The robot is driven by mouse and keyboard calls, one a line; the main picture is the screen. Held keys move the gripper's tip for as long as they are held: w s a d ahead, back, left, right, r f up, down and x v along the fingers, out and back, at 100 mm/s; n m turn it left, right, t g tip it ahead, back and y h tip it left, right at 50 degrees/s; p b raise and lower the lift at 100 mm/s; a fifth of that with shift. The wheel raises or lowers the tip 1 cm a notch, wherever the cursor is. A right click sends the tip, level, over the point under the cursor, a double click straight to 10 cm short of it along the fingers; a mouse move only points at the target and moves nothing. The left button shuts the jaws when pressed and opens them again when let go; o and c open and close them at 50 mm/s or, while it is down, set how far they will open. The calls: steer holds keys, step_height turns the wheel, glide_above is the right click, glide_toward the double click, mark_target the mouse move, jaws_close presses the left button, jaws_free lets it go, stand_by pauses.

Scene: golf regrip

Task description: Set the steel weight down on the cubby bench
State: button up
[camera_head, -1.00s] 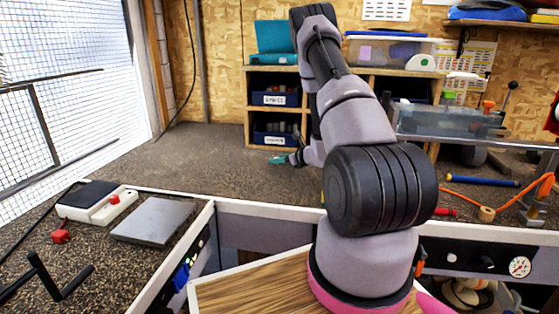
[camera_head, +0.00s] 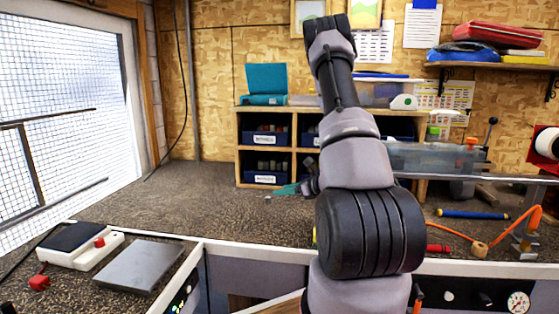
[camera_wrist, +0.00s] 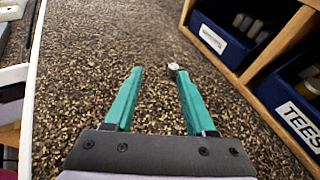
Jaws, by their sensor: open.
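The steel weight (camera_wrist: 173,70) is a small silvery piece standing on the speckled top of the cubby bench (camera_wrist: 90,60). In the wrist view it is close to the tip of the right finger; I cannot tell whether they touch. In the head view a tiny pale spot by my fingertips seems to be the weight (camera_head: 268,197). My gripper (camera_wrist: 160,73) has two teal fingers spread apart, with nothing held between them. In the head view my gripper (camera_head: 284,190) is low over the bench top (camera_head: 200,205), in front of the wooden cubby.
The wooden cubby (camera_head: 238,150) with blue labelled bins (camera_head: 265,138) stands just behind and right of my fingers in the wrist view. A clear tank (camera_head: 430,156) and an orange hose (camera_head: 515,228) are at right.

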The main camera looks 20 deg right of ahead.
steer(key=s+a+r+n+g+y, duration=0.2)
steer(key=s+a+r+n+g, duration=0.15)
steer(key=a+r+n, duration=0.4)
steer(key=s+a+r+n+g+y, duration=0.25)
steer(key=s+a+r+n, duration=0.25)
steer(key=a+r, duration=0.45)
steer(key=s+d+r+n+t+h, duration=0.1)
steer(key=s+r+n+h, duration=0.7)
steer(key=s+r+n, duration=0.5)
steer(key=s, duration=0.4)
steer(key=shift+h, duration=0.35)
